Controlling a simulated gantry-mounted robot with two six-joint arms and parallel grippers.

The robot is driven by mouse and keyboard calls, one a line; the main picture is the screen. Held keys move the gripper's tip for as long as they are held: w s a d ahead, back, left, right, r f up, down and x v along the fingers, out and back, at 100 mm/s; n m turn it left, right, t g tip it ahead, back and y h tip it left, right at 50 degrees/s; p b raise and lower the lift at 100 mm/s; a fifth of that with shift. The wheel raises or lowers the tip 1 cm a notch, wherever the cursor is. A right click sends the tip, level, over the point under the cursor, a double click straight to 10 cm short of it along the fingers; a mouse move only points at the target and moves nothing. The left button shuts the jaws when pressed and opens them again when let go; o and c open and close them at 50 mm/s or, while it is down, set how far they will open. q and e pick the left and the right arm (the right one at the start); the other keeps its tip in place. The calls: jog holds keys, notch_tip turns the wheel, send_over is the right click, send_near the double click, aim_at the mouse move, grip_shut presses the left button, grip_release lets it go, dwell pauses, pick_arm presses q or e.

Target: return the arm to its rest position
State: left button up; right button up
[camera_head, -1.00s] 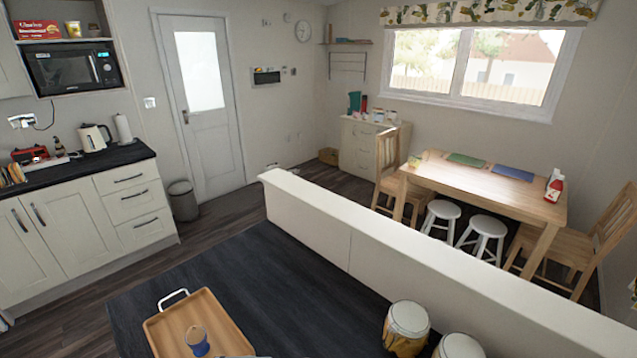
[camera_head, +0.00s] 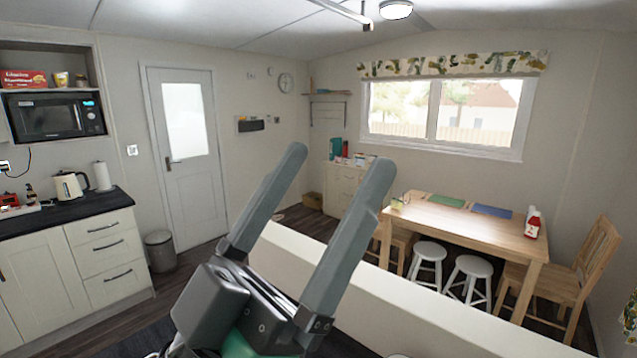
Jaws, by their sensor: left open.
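My left gripper (camera_head: 338,172) rises from the bottom middle of the head view, close to the camera. Its two long grey fingers point up and to the right and stand wide apart. Nothing is between them. The gripper covers part of the low white partition (camera_head: 415,300) and the floor behind it. My right gripper does not show.
Counter (camera_head: 85,215) with a kettle (camera_head: 70,186) stands at left, a grey bin (camera_head: 160,251) beside it. A wooden table (camera_head: 465,222) with stools and chairs is beyond the partition. A white door (camera_head: 190,160) is behind.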

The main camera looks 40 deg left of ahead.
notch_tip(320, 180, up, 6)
jog(key=p, duration=0.6)
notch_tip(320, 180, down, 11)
jog(key=b, duration=1.1)
